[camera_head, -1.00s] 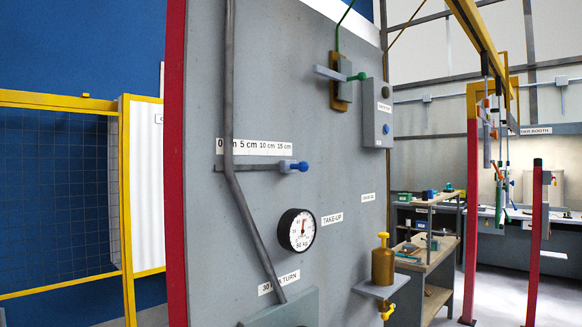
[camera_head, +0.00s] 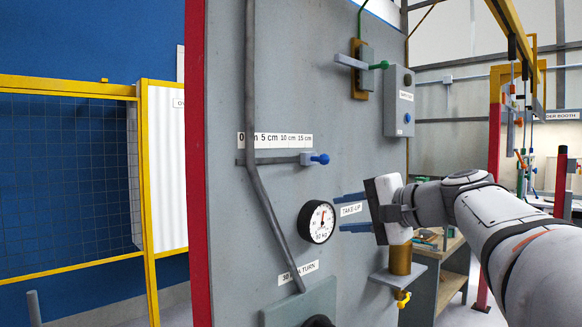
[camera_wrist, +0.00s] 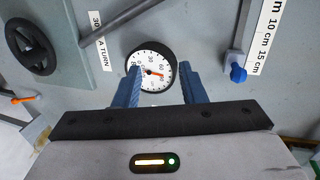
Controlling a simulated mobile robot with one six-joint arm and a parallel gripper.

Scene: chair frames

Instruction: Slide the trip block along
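A small grey block (camera_head: 307,159) with a blue knob (camera_head: 322,159) sits at the right end of a horizontal rail (camera_head: 270,161), under a scale strip (camera_head: 290,140) near its 15 cm mark. No label on it is readable. In the wrist view, the blue knob (camera_wrist: 238,74) is at the right, outside my fingers. My gripper (camera_head: 338,212) is open and empty. It is below and right of the block, beside the round dial gauge (camera_head: 317,221), and apart from the block. In the wrist view, the gauge (camera_wrist: 150,70) shows between my gripper's fingers (camera_wrist: 160,78).
A grey diagonal bar (camera_head: 268,205) crosses the rail near its left end. A brass pot (camera_head: 400,260) stands on a small shelf below my gripper. The panel between gauge and block looks clear.

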